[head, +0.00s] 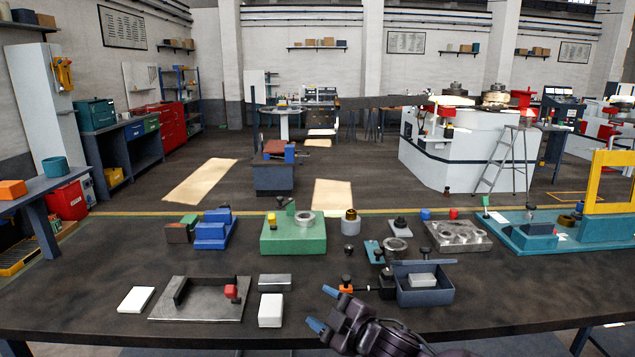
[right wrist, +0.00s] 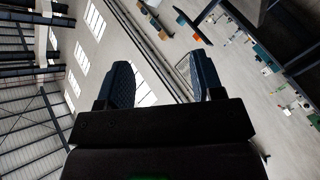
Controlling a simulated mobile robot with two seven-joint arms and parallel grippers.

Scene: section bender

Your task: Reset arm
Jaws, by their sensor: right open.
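My right gripper (head: 322,308) shows at the bottom centre of the head view, low at the near edge of the dark workbench. Its two blue-tipped fingers are apart with nothing between them. In the right wrist view the same gripper (right wrist: 165,85) shows two dark blue textured fingers spread apart, with empty space between them. That view looks across the hall, with the windows and roof turned on their side. My left gripper is not in the head view.
The workbench (head: 60,290) holds a steel plate with a red block (head: 197,308), white blocks (head: 270,310), a dark blue-grey tray (head: 425,296), a green fixture (head: 293,240), blue blocks (head: 213,232) and a teal base (head: 560,240). The tray stands close to my right gripper.

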